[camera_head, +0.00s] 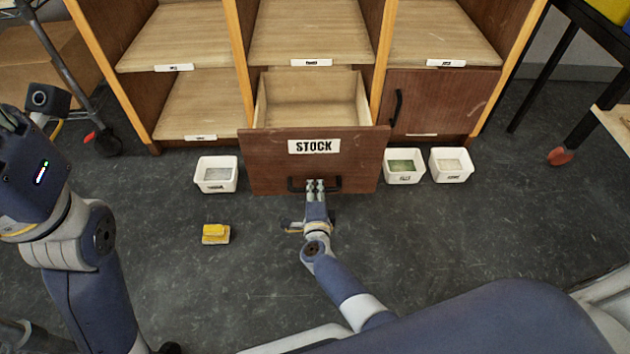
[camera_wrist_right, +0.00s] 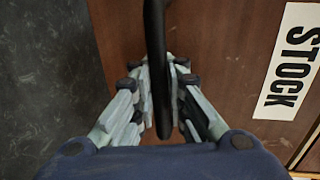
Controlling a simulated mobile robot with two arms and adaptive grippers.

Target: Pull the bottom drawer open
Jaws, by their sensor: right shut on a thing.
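The bottom drawer (camera_head: 350,158) is pulled out of the middle of the shelf unit, with its wooden front labelled STOCK. Its inside (camera_head: 311,98) shows bare from above. My right gripper (camera_head: 315,186) is shut on the drawer's black handle (camera_head: 296,184). In the right wrist view the handle (camera_wrist_right: 156,60) runs between the fingers of that gripper (camera_wrist_right: 164,95). The STOCK label (camera_wrist_right: 291,60) shows at the right of that view. My left gripper (camera_head: 10,122) is at the left edge of the head view, partly cut off, and its fingers are unclear.
White bins stand on the floor, one (camera_head: 216,174) left of the drawer and two (camera_head: 404,166) right of it. A yellow object (camera_head: 215,234) lies on the floor to the front left. A closed cabinet door (camera_head: 441,104) is at the right.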

